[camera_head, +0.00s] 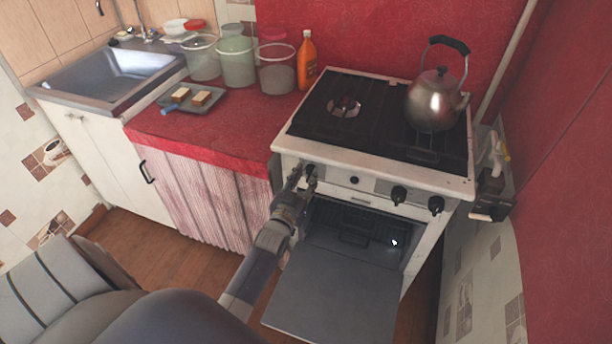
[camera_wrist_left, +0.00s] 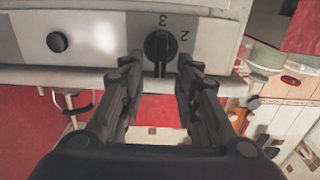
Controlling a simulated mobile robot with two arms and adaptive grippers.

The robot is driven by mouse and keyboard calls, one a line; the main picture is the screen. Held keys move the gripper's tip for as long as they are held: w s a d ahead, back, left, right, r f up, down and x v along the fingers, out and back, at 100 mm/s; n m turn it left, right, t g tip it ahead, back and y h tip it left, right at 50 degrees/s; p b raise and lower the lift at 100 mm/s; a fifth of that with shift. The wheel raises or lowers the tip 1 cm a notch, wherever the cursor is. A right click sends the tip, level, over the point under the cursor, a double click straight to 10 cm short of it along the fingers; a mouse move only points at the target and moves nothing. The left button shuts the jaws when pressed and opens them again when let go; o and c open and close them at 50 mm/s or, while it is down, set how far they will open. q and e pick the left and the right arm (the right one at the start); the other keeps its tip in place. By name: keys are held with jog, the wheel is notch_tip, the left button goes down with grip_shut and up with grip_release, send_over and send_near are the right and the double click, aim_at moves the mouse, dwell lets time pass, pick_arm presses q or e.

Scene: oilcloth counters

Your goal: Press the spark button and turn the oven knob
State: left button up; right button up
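The oven knob is a black round knob (camera_wrist_left: 160,45) with the digits 2 and 3 beside it, at the left of the white stove panel. It shows in the head view (camera_head: 312,170), partly covered by my gripper. My left gripper (camera_head: 301,178) is at this knob. In the left wrist view its two fingers (camera_wrist_left: 160,66) are spread, one on each side of the knob, with gaps visible. The small black spark button (camera_wrist_left: 57,42) is beside the knob and shows in the head view (camera_head: 354,180), untouched. My right gripper is not in view.
The oven door (camera_head: 335,290) hangs open below the panel, under my left arm. Two more knobs (camera_head: 399,194) are to the right. A kettle (camera_head: 435,100) stands on the stovetop. A counter with tubs (camera_head: 237,62), an orange bottle (camera_head: 307,62) and a tray (camera_head: 215,104) is left.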

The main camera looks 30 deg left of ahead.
pick_arm(q)
jog(key=shift+w, duration=0.35)
grip_shut()
jog(key=shift+a+n, duration=0.1)
jog(key=shift+n, duration=0.2)
jog(key=n, duration=0.2)
jog(key=a+n, duration=0.1)
jog(key=n, duration=0.2)
jog(key=shift+s+f, duration=0.2)
jog(key=n, duration=0.6)
jog(key=shift+a+f+b, duration=0.3)
jog(key=shift+f+b, duration=0.05)
